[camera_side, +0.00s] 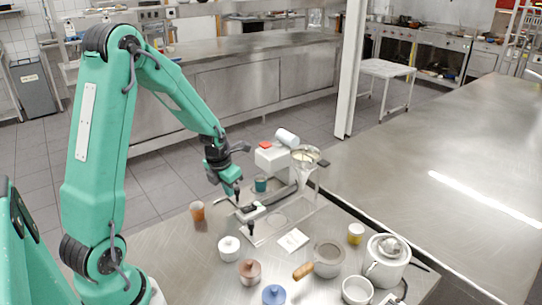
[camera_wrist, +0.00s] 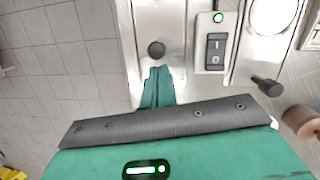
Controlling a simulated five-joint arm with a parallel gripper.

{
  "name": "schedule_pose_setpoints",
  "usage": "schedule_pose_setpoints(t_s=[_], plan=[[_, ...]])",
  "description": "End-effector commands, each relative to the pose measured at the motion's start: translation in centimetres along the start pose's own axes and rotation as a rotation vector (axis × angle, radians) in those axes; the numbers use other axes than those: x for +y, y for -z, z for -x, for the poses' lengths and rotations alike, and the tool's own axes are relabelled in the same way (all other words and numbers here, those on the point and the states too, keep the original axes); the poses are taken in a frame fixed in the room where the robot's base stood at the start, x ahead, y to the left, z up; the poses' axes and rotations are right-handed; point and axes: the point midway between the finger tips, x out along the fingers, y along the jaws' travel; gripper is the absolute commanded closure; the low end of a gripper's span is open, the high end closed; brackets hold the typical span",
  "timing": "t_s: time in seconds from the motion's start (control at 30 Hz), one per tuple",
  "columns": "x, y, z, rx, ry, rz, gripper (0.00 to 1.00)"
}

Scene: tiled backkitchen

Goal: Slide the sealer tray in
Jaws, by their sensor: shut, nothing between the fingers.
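The cup sealer (camera_side: 272,160) is a pale machine with a white roll on top, near the middle of the side view. Flat metal tray pieces lie in front of it. The right tray piece (camera_side: 284,211) has a round opening and a dark knob (camera_side: 251,229) at its near end; this knob also shows in the wrist view (camera_wrist: 266,86). A second dark knob (camera_wrist: 156,49) stands on the left metal strip (camera_wrist: 158,22). My gripper (camera_wrist: 158,72) is shut and empty, its tips close to this left knob; contact cannot be told. It also shows in the side view (camera_side: 236,188).
A white switch box (camera_wrist: 212,45) with a green light sits between the knobs. A teal cup (camera_side: 261,184) stands near the sealer, an orange cup (camera_side: 197,211) to the left.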

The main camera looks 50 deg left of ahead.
Motion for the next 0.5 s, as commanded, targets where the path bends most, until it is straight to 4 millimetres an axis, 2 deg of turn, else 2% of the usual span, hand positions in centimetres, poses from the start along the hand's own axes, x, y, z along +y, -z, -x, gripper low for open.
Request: schedule_pose_setpoints(t_s=[0.37,0.5], plan=[[-0.02,-0.14,-0.02,0.0,0.0,0.0,1.0],[-0.11,-0.76,-0.14,-0.002,0.001,-0.001,1.0]])
